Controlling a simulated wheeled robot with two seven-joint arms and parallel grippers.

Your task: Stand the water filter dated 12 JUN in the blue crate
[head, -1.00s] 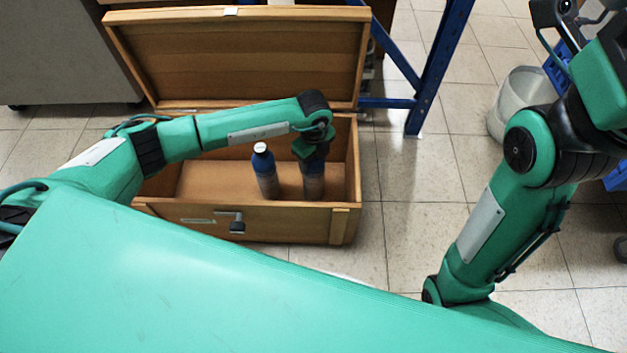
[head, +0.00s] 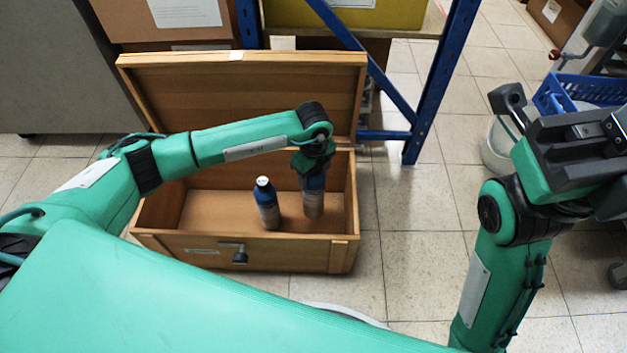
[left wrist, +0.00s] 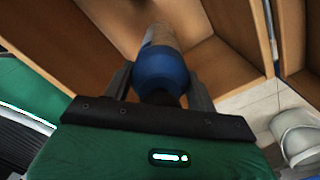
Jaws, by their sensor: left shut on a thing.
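My left gripper (head: 314,172) is shut on a water filter (head: 313,204), a dark bottle-like cylinder with a blue upper part, held upright inside the wooden chest. In the left wrist view the same filter (left wrist: 162,68) sits between the fingers. A second filter (head: 267,207), blue with a white cap, stands to its left on the chest floor. I cannot read a date on either. The blue crate (head: 562,92) is at the far right, partly hidden by my right arm. My right gripper (head: 570,155) is in front of it; its fingers are not clear.
The wooden chest (head: 290,256) has its lid (head: 240,95) raised at the back. A blue rack post (head: 440,85) stands behind its right side. A whitish bin (head: 496,148) is beyond my right arm. The tiled floor (head: 415,240) right of the chest is clear.

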